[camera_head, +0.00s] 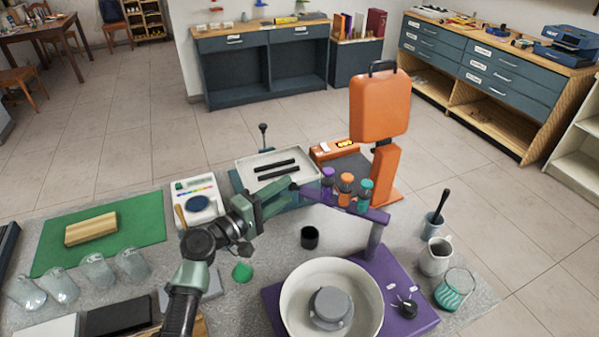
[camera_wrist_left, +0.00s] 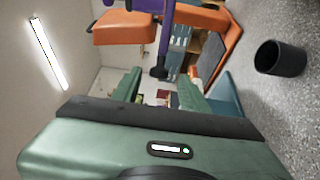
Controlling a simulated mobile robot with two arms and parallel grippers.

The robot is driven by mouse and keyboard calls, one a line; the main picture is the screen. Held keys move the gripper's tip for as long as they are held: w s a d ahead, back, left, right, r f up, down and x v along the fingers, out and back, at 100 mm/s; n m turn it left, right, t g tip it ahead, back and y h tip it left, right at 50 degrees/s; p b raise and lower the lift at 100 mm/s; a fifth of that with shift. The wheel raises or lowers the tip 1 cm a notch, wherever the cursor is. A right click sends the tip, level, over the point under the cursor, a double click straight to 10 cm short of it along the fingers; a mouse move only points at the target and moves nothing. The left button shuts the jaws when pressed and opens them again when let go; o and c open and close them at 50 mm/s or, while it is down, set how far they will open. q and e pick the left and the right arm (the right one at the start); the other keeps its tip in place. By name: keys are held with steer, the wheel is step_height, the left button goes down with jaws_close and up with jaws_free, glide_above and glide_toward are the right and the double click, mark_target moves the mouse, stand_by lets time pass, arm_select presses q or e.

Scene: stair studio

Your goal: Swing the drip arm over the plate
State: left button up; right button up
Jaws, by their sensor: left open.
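The drip arm (camera_head: 345,207) is a purple bar on a post at the back of a purple base. It points left and back, away from the white basin (camera_head: 292,300). Purple, orange and teal bottles (camera_head: 346,190) stand on it. The grey round plate (camera_head: 330,306) sits inside the basin, with no part of the bar above it. My left gripper (camera_head: 297,191) is open at the bar's left end. In the left wrist view, the purple bar (camera_wrist_left: 166,35) ends in a dark knob (camera_wrist_left: 159,72) that appears between the green fingers; contact cannot be told. My right gripper is out of view.
A black cup (camera_head: 309,237) stands left of the post, and a green cone (camera_head: 242,272) lies farther left. A white tray (camera_head: 245,170) and an orange stand (camera_head: 379,105) are behind the bar. A jug (camera_head: 436,258) and a teal glass (camera_head: 455,289) stand at right.

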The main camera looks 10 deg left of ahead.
arm_select(q)
steer(key=p+x, duration=0.1)
steer(key=x, duration=0.5)
steer(key=shift+d, duration=0.2)
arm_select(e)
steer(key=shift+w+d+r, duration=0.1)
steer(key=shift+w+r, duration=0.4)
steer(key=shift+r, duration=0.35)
arm_select(q)
steer(key=shift+r, duration=0.1)
jaws_close()
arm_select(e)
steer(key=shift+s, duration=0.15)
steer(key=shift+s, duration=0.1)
